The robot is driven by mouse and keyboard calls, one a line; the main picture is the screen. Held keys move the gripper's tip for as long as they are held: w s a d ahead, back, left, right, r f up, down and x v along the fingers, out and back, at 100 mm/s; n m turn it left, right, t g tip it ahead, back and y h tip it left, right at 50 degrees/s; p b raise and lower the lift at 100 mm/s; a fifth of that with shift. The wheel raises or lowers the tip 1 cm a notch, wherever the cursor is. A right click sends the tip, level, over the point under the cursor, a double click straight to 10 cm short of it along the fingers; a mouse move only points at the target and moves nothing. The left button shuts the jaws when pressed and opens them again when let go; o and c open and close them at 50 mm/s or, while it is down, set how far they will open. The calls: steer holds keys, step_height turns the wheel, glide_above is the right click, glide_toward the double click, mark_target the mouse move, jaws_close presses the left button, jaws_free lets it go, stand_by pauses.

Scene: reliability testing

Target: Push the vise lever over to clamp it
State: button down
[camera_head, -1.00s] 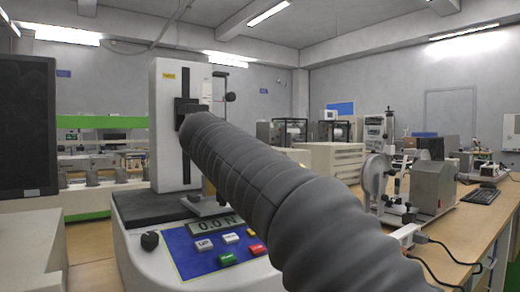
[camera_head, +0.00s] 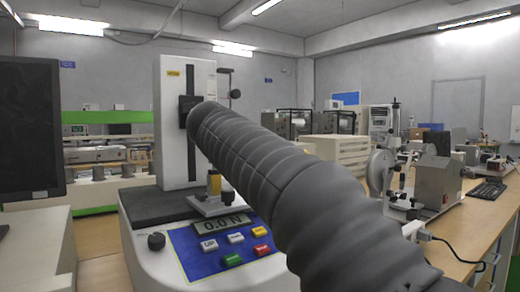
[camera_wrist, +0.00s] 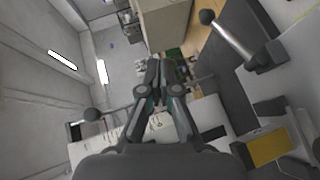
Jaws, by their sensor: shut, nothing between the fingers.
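In the head view, the small metal vise (camera_head: 210,205) with a yellow part on top (camera_head: 214,184) stands on the tester's dark plate. My arm crosses in front and hides my gripper there. In the wrist view, my gripper (camera_wrist: 163,72) is shut and empty, its fingertips together. To its right is a silver lever (camera_wrist: 235,40) with a black ball knob (camera_wrist: 206,17), joined to a dark body; it looks like the vise lever. The fingers are apart from it. A yellow block (camera_wrist: 270,148) shows at the lower right. I cannot tell the lever's full travel.
The tester's white column (camera_head: 172,150) rises behind the vise, with a crank knob (camera_head: 235,94) on its right. A display and coloured buttons (camera_head: 233,259) are in front. A monitor (camera_head: 28,130) stands at the left, and a bench (camera_head: 465,235) with instruments at the right.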

steer(key=s+a+r+b, duration=0.1)
steer(key=s+r, duration=0.6)
steer(key=shift+r, duration=0.15)
stand_by(0.3)
